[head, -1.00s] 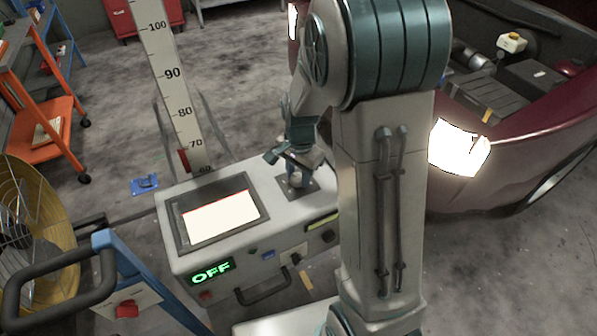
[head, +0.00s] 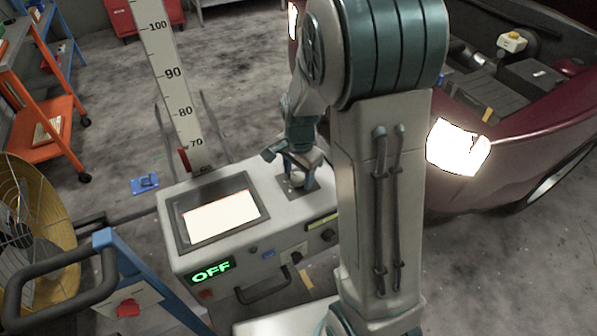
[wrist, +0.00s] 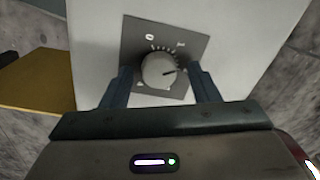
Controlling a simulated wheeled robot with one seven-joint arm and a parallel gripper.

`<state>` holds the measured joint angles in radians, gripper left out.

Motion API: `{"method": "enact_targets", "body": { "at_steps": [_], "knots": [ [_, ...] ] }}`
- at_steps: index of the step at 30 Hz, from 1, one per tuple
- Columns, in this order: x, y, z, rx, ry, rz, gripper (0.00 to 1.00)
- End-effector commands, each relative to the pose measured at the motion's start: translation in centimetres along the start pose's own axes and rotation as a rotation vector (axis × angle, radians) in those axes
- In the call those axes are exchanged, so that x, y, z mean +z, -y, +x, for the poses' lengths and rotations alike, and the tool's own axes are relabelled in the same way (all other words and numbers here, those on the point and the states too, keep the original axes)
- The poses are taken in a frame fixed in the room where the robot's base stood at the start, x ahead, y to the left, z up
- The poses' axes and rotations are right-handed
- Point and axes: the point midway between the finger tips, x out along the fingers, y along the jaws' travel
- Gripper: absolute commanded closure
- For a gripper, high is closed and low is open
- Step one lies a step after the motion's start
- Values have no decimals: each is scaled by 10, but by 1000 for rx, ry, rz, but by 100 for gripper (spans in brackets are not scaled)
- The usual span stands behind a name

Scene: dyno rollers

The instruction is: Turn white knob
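The white knob (wrist: 159,71) sits on a dark square plate (wrist: 190,48) with a dial scale marked 0 and 1, on top of a grey machine (head: 290,212). In the head view the knob (head: 297,179) shows below my gripper (head: 298,170). In the wrist view my gripper (wrist: 162,88) is open, with one blue finger on each side of the knob. Gaps show between the fingers and the knob, so it is not gripped. The knob's dark pointer line points right.
The machine has a lit screen (head: 221,214), a green OFF display (head: 212,271) and a tall ruler post (head: 172,80). A red car (head: 520,150) stands at the right. A yellow fan (head: 30,215) and a blue-framed cart (head: 130,265) stand at the left.

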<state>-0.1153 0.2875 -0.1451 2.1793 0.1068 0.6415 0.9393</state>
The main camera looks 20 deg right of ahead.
Motion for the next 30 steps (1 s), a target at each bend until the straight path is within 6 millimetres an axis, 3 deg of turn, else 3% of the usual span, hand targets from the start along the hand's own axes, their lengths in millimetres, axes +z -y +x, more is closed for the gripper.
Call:
{"method": "enact_targets", "body": {
  "at_steps": [8,21,30],
  "knots": [
    [0,0,-13,-2,-1,0,45],
    [0,1,-107,-4,-2,-1,45],
    [0,0,-137,0,0,-1,45]
  ]
}}
